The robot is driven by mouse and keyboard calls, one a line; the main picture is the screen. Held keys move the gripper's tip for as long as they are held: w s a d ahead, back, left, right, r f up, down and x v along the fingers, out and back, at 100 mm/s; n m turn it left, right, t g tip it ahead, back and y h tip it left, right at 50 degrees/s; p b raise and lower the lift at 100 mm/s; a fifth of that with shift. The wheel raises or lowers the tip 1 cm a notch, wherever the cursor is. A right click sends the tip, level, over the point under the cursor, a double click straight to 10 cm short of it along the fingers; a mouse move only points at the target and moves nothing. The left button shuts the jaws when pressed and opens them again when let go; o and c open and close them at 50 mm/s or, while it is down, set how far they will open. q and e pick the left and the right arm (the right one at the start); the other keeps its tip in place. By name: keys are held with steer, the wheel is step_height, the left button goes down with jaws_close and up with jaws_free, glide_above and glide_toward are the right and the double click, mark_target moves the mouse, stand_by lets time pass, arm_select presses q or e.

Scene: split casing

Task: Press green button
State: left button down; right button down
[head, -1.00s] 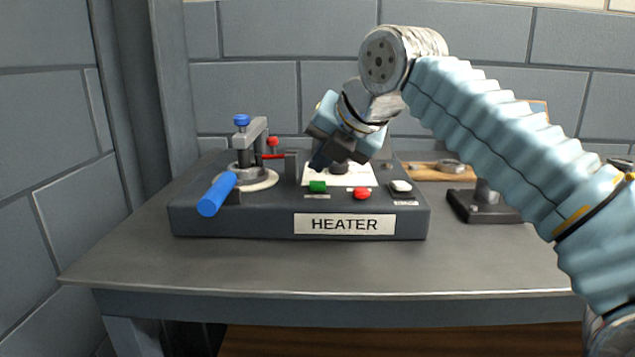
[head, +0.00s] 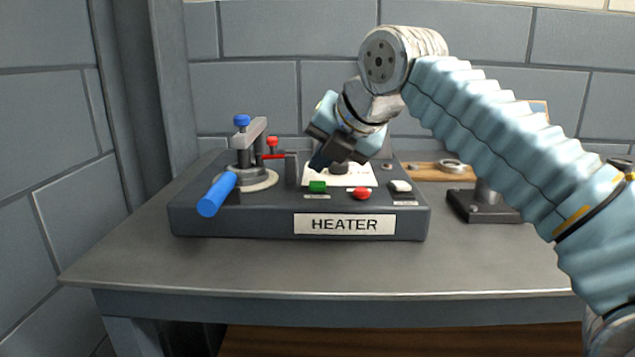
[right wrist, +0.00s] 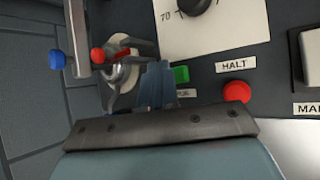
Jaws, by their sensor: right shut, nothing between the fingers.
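The green button (head: 317,187) sits on the top front of the dark heater box (head: 250,222), left of the red button (head: 361,193). It also shows in the right wrist view (right wrist: 181,75), just right of my fingertips. My right gripper (head: 318,163) is shut and empty, its fingers pointing down above the panel behind the green button in the head view. In the right wrist view my closed fingers (right wrist: 157,84) partly cover the label below the button. I cannot tell whether they touch the button. My left gripper is not in view.
A clamp with a blue handle (head: 216,194) and blue and red knobs stands on the left of the box. A white switch (head: 400,187) is right of the red button. A dark stand (head: 482,207) is at the right. The table front (head: 300,270) is clear.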

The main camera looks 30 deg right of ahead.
mark_target(322, 184)
steer(key=shift+f+b, duration=0.3)
steer(key=shift+f, duration=0.15)
steer(key=shift+f+b, duration=0.4)
steer(key=shift+f, duration=0.15)
stand_by(0.7)
steer(key=shift+r, duration=0.1)
steer(key=shift+r+p, duration=0.9)
steer(key=shift+p, duration=0.1)
steer(key=shift+r, duration=0.1)
step_height(322, 184, up, 5)
steer(key=p, duration=0.5)
stand_by(0.6)
